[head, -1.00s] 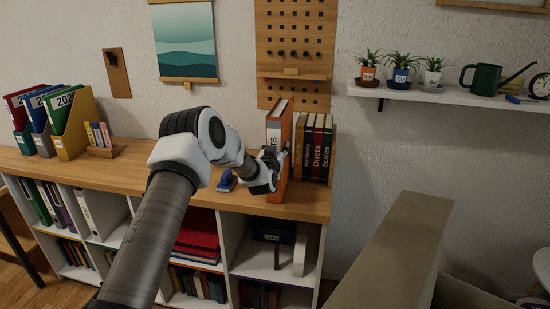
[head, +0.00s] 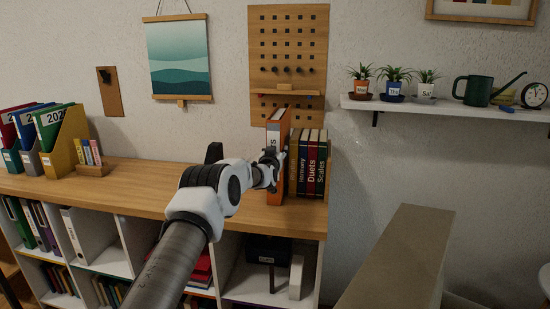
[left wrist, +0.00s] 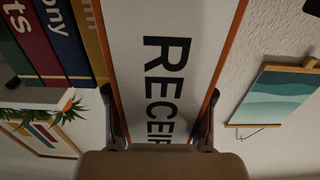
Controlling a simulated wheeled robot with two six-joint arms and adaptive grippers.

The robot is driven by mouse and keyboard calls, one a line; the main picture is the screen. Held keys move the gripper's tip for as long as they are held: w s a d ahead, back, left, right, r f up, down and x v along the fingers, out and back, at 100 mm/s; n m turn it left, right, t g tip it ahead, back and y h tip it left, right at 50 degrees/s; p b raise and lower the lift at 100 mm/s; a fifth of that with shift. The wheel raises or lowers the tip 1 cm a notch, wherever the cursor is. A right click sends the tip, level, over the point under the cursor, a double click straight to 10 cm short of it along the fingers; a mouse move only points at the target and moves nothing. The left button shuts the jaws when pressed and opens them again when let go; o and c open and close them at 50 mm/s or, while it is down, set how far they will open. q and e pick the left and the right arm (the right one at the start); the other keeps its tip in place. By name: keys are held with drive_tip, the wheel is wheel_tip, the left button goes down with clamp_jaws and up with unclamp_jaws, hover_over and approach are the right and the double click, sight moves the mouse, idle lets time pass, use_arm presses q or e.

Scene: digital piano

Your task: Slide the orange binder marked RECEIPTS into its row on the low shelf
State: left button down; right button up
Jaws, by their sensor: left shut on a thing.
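The orange binder (head: 274,144) stands upright at the wooden shelf top (head: 140,182), just left of a row of books. Its white spine label reads RECEIPTS in the left wrist view (left wrist: 165,55), with the last letters cut off. My left gripper (head: 272,168) is shut on the binder, with one finger on each side of the spine (left wrist: 160,118). Whether the binder's bottom touches the wood is unclear. The low shelf (head: 107,262) below has white compartments; green, purple and white binders stand at its left, partly cut off. My right gripper is not in view.
Books (head: 313,165) stand close right of the binder. Magazine files (head: 60,145) and a small book holder (head: 92,168) stand at the left. A pegboard (head: 288,60) hangs behind. A beige block (head: 395,255) rises at front right. My left arm hides middle compartments.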

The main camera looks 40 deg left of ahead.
use_arm(q)
drive_tip(key=shift+f, duration=0.1)
idle(0.7)
drive_tip(key=shift+c, duration=1.8)
unclamp_jaws()
drive_tip(key=shift+s, duration=0.1)
drive_tip(key=p+v, duration=0.2)
drive_tip(key=v, duration=0.3)
drive_tip(key=shift+d+f, duration=0.1)
drive_tip(key=v, duration=1.2)
